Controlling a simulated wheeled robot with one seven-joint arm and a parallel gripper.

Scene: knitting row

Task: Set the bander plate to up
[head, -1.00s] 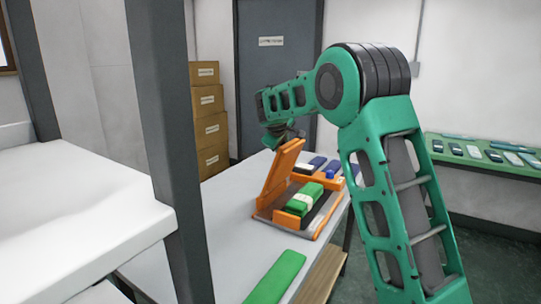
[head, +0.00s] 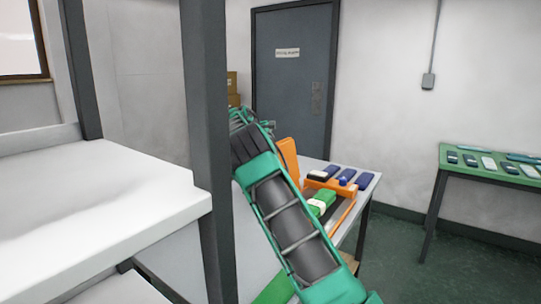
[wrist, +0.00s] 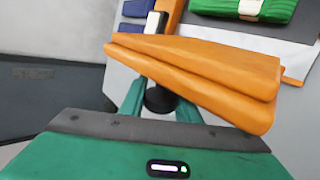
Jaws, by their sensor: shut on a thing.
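The orange bander plate (head: 289,156) stands raised and steep at the left side of the bander in the head view, partly hidden by my arm. It fills the middle of the wrist view (wrist: 195,75) as a thick orange slab. My gripper (wrist: 160,103) has its green fingers shut on a dark round knob at the plate's edge. In the head view the fingers are mostly hidden behind my arm. A green bundle with a pale band (head: 320,202) lies in the bander, and it shows at the top of the wrist view (wrist: 242,8).
Dark blue bundles (head: 347,175) lie on the table behind the bander. A dark post (head: 207,150) and a white shelf (head: 100,205) stand close on the left. A green table with several small packs (head: 495,180) is at the right. Floor between is clear.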

